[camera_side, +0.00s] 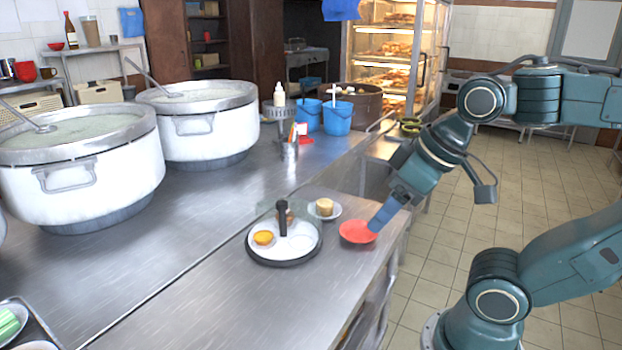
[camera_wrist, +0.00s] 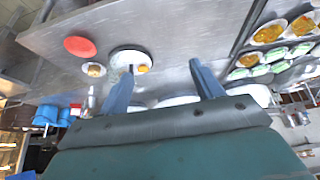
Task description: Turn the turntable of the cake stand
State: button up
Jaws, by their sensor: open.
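The cake stand's round turntable (camera_side: 297,244) has a white top and dark rim and sits on the near steel counter in the side view. A yellow tart (camera_side: 263,238) lies on its left part. A dark upright post (camera_side: 283,216) and a clear cover piece stand at its back; a brown item behind the post is partly hidden. My gripper (camera_side: 377,222) is above the red plate, right of the turntable and apart from it. In the wrist view my gripper's two fingers (camera_wrist: 162,68) are spread with nothing between them, and the turntable (camera_wrist: 120,55) shows beyond the left finger.
A red plate (camera_side: 357,232) and a small white plate with a pale cake (camera_side: 324,207) lie right of the stand. Large white stockpots (camera_side: 85,170) fill the back left. Blue buckets (camera_side: 337,121) stand farther back. The counter in front of the stand is clear.

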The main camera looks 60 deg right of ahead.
jog(key=shift+c, duration=1.4)
jog(key=w+d+r+m+g, duration=0.1)
jog(key=w+d+r+m, duration=0.15)
jog(key=w, duration=0.35)
jog(key=w+d+r+m+g, duration=0.1)
jog(key=w+d+m, duration=0.1)
jog(key=w+m, duration=0.35)
jog(key=w+d+r+m+g, duration=0.1)
jog(key=w+d+r+m, duration=0.1)
jog(key=w, duration=0.6)
jog(key=w+d+f+m+g, duration=0.1)
jog(key=w+d+f+m, duration=0.4)
jog(key=w, duration=0.3)
jog(key=w+d+f+m+g, duration=0.1)
jog(key=w+d+f+m, duration=0.4)
jog(key=w+d+m, duration=0.1)
jog(key=shift+w+d+f+g, duration=0.3)
jog(key=shift+w+d+f, duration=0.1)
jog(key=shift+w+d, duration=0.55)
jog(key=shift+w+a, duration=0.1)
jog(key=shift+a, duration=0.1)
